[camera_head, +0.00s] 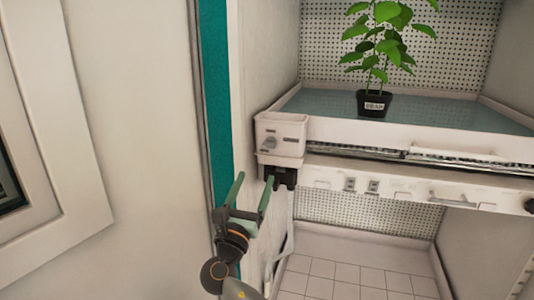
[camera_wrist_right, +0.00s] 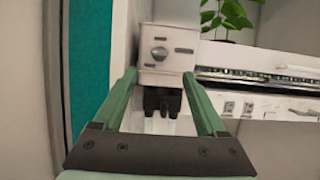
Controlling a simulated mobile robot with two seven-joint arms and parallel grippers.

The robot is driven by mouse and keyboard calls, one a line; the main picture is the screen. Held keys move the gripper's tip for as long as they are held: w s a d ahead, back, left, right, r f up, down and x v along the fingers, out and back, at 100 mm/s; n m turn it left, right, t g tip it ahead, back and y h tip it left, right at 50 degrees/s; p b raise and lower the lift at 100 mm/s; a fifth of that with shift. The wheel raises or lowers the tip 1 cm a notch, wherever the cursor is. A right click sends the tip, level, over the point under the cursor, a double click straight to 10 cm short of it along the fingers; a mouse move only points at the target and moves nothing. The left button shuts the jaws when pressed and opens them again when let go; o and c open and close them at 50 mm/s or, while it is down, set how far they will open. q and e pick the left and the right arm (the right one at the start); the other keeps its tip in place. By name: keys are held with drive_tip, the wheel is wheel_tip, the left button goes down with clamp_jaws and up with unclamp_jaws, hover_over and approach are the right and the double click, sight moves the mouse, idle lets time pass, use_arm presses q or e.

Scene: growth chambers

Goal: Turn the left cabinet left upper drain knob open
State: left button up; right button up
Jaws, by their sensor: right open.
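The drain knob (camera_head: 269,143) is a small grey knob on the front of a white box (camera_head: 289,137) at the left front corner of the upper tray. It also shows in the right wrist view (camera_wrist_right: 159,53), with the white box (camera_wrist_right: 165,76) around it. My right gripper (camera_head: 255,180) has green fingers, spread apart and empty. It is below and a little left of the knob, apart from it. In the right wrist view the gripper (camera_wrist_right: 164,98) has its fingertips either side of the box's lower part in the picture. My left gripper does not show.
A black fitting (camera_head: 280,177) hangs under the box, with a pale pipe below. A potted plant (camera_head: 374,104) stands in the water-filled tray (camera_head: 440,145). A teal strip (camera_head: 215,100) and white wall lie left. The lower chamber's tiled floor (camera_head: 345,280) is clear.

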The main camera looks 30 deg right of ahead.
sight(268, 148)
drive_tip(key=p+x, duration=0.1)
drive_tip(key=x, duration=1)
drive_tip(key=shift+w+d, duration=0.25)
clamp_jaws()
